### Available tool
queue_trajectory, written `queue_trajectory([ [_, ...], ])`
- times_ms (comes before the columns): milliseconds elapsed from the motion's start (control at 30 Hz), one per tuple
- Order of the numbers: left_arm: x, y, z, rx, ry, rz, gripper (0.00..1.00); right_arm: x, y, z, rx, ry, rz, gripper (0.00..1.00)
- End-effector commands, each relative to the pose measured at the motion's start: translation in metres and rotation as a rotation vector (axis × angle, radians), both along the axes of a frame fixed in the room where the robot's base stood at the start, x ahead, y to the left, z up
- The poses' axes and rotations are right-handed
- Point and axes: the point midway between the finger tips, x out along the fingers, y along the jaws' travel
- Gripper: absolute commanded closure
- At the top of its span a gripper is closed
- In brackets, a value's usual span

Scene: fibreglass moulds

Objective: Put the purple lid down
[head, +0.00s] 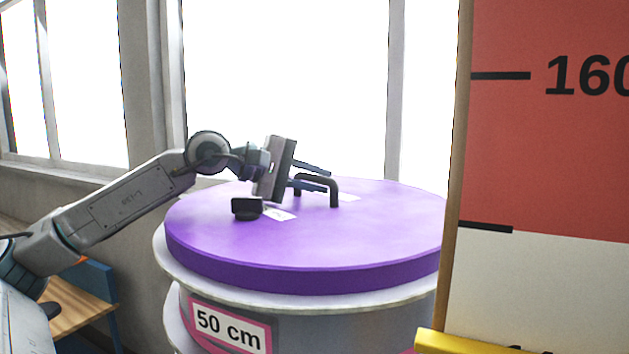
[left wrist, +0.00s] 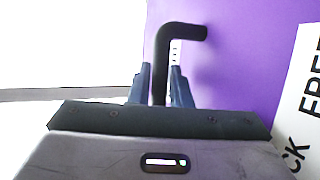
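The purple lid (head: 330,240) is a thick round disc with a black bent handle (head: 334,192) on top. It is level at the top of a round grey mould (head: 300,318) labelled "50 cm". I see no clear gap between lid and mould rim. My left gripper (head: 318,181) reaches in from the left, its two fingers on either side of the handle and close against it. In the left wrist view the handle (left wrist: 162,60) stands between the fingertips (left wrist: 160,75), with the purple surface (left wrist: 240,60) behind. My right gripper does not show.
A tall red and white board with height marks (head: 550,150) stands at the right and hides the lid's right edge. A yellow bar (head: 465,343) is at its foot. Windows (head: 285,80) are behind. A wooden bench (head: 85,305) is at lower left.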

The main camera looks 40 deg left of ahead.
Motion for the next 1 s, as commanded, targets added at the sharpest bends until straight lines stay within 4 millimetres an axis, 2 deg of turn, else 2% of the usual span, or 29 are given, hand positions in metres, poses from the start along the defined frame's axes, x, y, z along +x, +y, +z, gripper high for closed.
queue_trajectory([
  [33,0.000,0.000,0.000,0.000,0.000,0.000,0.72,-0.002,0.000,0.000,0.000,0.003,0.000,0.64],
  [100,0.000,0.000,0.001,0.000,-0.001,0.000,0.64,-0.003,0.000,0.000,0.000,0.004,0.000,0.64],
  [433,0.000,0.000,0.004,0.000,-0.001,0.000,0.64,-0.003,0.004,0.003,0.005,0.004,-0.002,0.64],
  [667,-0.018,0.009,0.003,0.000,-0.005,0.002,0.64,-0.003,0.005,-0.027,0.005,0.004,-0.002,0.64],
  [833,-0.043,0.022,0.011,-0.002,-0.007,0.001,0.64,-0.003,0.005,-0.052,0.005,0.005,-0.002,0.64],
  [1000,-0.071,0.036,0.023,0.000,-0.005,0.002,0.64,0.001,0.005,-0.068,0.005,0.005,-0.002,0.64],
])
